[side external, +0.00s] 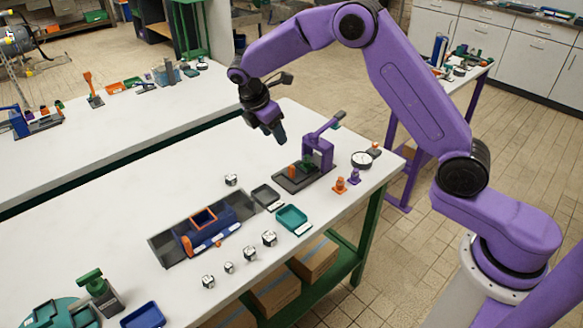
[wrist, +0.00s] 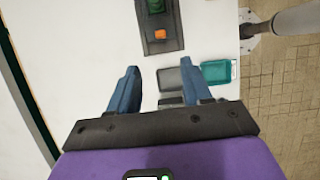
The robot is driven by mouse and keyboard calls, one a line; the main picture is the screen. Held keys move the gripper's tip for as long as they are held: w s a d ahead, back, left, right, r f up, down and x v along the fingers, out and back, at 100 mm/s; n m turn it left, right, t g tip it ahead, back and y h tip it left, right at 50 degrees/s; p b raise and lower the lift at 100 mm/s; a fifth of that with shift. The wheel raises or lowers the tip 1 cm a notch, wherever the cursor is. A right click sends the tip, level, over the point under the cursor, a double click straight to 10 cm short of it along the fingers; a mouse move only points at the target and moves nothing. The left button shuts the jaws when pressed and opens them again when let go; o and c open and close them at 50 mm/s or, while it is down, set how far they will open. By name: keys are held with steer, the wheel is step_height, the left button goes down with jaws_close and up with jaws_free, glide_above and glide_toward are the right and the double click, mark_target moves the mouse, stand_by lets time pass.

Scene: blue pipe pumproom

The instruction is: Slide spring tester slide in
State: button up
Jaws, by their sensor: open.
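The purple press-like stand with a raised lever (side external: 318,150) looks like the spring tester. It stands at the rear right of the white table, on a dark base plate (side external: 290,184). An orange block (side external: 291,172) sits on the plate in front of the stand, with a green part (side external: 311,160) behind it. In the wrist view the orange block (wrist: 160,34) and green part (wrist: 154,6) lie beyond my fingertips. My gripper (side external: 277,136) is open and empty, above the table and left of the tester in the side view; it also shows in the wrist view (wrist: 162,68).
A grey tray (side external: 266,195) and a teal tray (side external: 292,217) lie in front of the tester. Small orange and purple pieces (side external: 354,176) and a round dial (side external: 362,159) stand right of it. A blue fixture (side external: 215,225) and several small weights are nearer.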

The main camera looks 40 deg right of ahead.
mark_target(291, 166)
steer(key=x, duration=1.6)
steer(key=shift+d+f, duration=0.1)
steer(key=shift+f, duration=0.25)
